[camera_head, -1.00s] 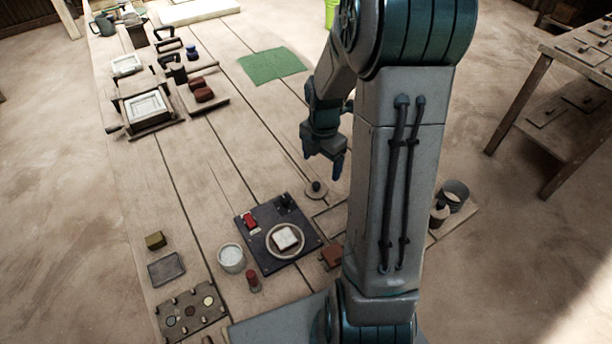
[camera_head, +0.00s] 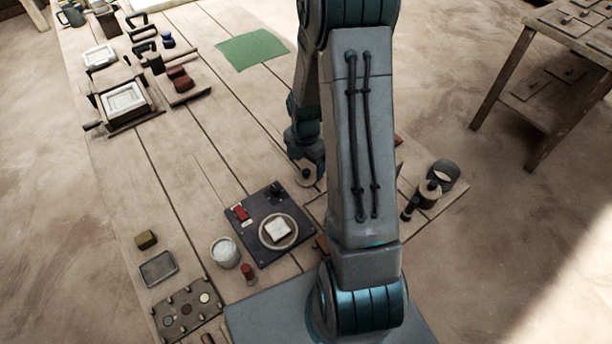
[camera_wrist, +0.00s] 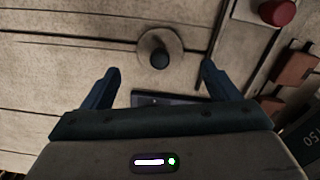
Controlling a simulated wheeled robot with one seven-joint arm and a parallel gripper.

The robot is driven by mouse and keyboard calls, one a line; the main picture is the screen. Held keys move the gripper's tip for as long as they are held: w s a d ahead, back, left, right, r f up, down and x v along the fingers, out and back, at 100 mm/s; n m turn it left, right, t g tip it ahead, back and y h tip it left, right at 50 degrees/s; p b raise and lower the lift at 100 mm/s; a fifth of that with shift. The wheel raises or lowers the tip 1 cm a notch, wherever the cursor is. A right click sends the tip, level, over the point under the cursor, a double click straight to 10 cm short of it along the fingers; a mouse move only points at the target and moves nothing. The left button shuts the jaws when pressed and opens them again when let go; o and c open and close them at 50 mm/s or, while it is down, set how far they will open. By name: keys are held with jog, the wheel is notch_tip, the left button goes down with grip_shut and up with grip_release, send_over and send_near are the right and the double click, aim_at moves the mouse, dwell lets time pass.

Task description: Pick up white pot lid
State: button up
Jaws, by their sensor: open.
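The pot lid, a small pale round disc with a dark knob, lies on the table (camera_head: 308,181). It shows in the wrist view (camera_wrist: 148,40), top centre, with its knob (camera_wrist: 160,58) toward me. It looks greyish beige rather than clean white. My gripper (camera_wrist: 160,72) is open and empty, its two dark fingers apart on either side of the lid's line. In the head view, my gripper (camera_head: 307,163) is just above the lid and partly covers it. A white pot (camera_head: 225,253) without a lid on it stands left of the dark board.
A dark board (camera_head: 262,248) with a plate and white tile is near the lid. A red-topped bottle (camera_head: 248,271) stands by the pot. A red round object (camera_wrist: 277,12) is at the wrist view's top right. The table's middle is clear up to the green cloth (camera_head: 252,50).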

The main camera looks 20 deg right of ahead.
aim_at(306, 171)
jog(key=shift+d+f, duration=0.1)
jog(key=shift+f, duration=2.25)
jog(key=c, duration=1.1)
